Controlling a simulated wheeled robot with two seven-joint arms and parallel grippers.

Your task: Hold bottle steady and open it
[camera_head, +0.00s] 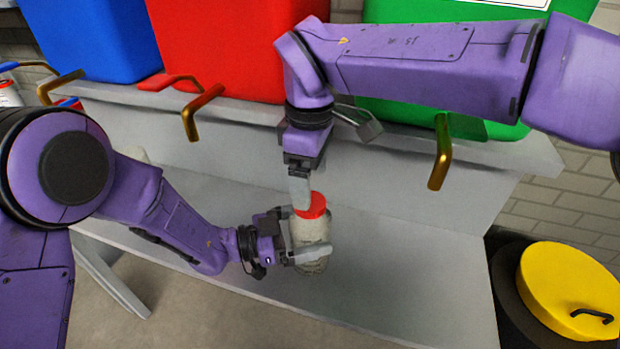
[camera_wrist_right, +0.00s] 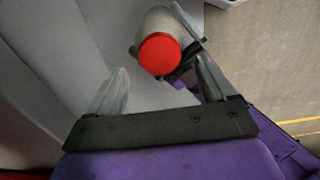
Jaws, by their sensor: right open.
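A pale bottle (camera_head: 311,230) with a red cap (camera_head: 313,205) stands upright on the grey bench shelf. In the right wrist view the red cap (camera_wrist_right: 160,54) hides most of the bottle (camera_wrist_right: 160,20). My left gripper (camera_head: 300,236) comes in from the left with one finger on each side of the bottle's body and looks shut on it. My right gripper (camera_head: 301,200) points down from above, close beside the cap at its upper left. In the right wrist view my right gripper (camera_wrist_right: 160,74) is open and empty, with the cap ahead, beyond its fingertips.
Blue (camera_head: 95,35), red (camera_head: 225,45) and green (camera_head: 400,95) bins stand on the raised ledge behind. Bent brass-coloured handles (camera_head: 440,155) stick out from the ledge. A bin with a yellow lid (camera_head: 570,285) stands at the lower right. The shelf (camera_head: 420,280) right of the bottle is clear.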

